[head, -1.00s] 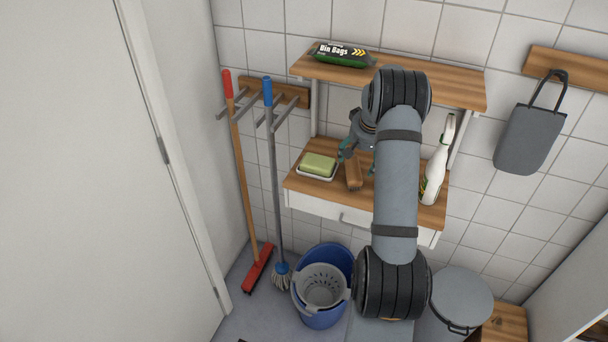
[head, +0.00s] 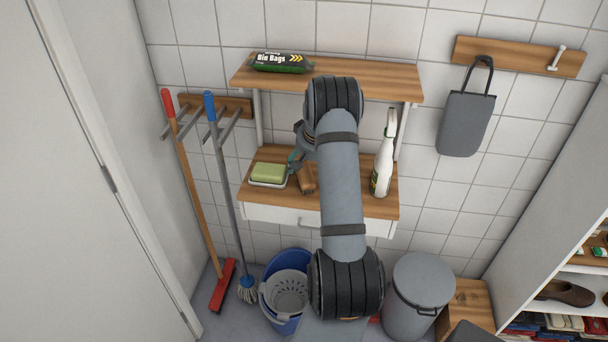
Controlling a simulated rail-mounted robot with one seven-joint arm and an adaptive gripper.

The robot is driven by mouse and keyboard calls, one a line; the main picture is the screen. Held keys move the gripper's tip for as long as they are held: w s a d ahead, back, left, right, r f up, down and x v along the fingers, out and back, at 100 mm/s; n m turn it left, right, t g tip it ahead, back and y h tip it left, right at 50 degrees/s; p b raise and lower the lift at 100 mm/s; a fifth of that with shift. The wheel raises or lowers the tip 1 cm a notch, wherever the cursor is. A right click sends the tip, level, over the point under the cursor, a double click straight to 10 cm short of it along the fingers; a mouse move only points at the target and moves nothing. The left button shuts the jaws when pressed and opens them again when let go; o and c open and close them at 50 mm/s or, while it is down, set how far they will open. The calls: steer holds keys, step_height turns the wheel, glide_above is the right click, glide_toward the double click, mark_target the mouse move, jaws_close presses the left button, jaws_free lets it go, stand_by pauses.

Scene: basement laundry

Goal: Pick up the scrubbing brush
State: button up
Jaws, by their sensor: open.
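The scrubbing brush (head: 307,180) has a brown wooden body and lies on the lower wooden shelf, just right of the green sponge. My gripper (head: 297,163) is at the brush, with a teal-tipped finger beside its left side. The jaws are open. My arm hides the other finger and part of the brush, so I cannot tell whether the fingers touch it.
A green sponge (head: 268,172) in a white dish is close on the left. A white spray bottle (head: 383,160) stands right of my arm. The upper shelf (head: 380,80) with bin bags (head: 282,63) overhangs. A blue bucket (head: 284,290) is below.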

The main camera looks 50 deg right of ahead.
mark_target(308, 171)
steer(key=p+x, duration=0.1)
steer(key=x, duration=0.2)
steer(key=shift+w+f, duration=0.1)
steer(key=shift+f, duration=0.05)
steer(key=shift+f, duration=0.1)
stand_by(0.4)
steer(key=c, duration=1.4)
steer(key=shift+b, duration=0.45)
steer(key=shift+c, duration=0.3)
steer(key=shift+a+r+b, duration=0.1)
steer(key=shift+r+b, duration=0.25)
steer(key=shift+r, duration=0.05)
steer(key=r, duration=0.2)
steer(key=r+b, duration=0.1)
steer(key=r, duration=0.1)
steer(key=r+b, duration=0.1)
steer(key=r, duration=0.1)
steer(key=shift+a+r, duration=0.15)
steer(key=shift+a, duration=0.15)
steer(key=s+a+b, duration=0.3)
steer(key=s+a, duration=0.1)
steer(key=a, duration=0.4)
steer(key=s+a+b, duration=0.4)
steer(key=s+a, duration=0.1)
steer(key=a, duration=0.4)
